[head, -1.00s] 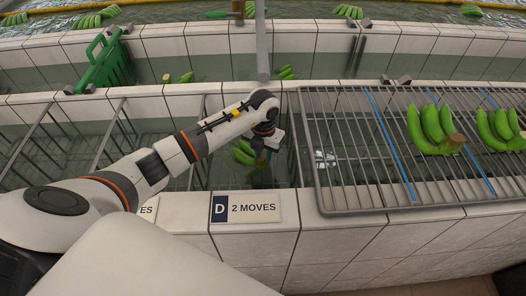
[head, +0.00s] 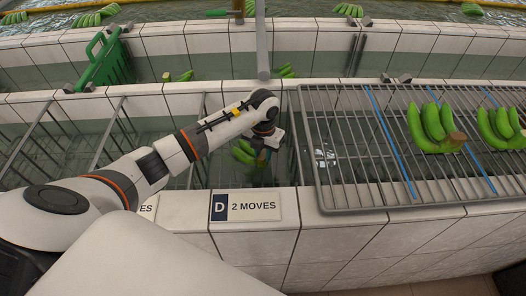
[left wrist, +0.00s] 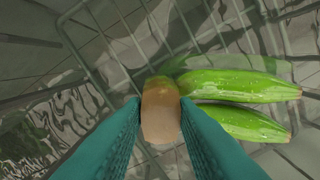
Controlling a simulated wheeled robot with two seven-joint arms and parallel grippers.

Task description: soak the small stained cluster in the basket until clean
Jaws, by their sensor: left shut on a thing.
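My left gripper (head: 268,151) reaches down into the tank bay behind the sign marked D. In the left wrist view its teal fingers (left wrist: 161,118) are shut on the brown crown (left wrist: 160,106) of a small green banana cluster (left wrist: 235,86). Two green fingers of the cluster point right, wet and glossy, with no clear stain showing on them. In the head view the cluster (head: 244,151) shows at the gripper's left, low at the water. The wire basket (left wrist: 207,39) shows around and beneath it. My right gripper is not in view.
A wire rack (head: 345,181) on the right carries bigger green bunches (head: 433,127) and blue dividers. A tiled wall (head: 195,206) with the D sign (head: 247,207) stands in front.

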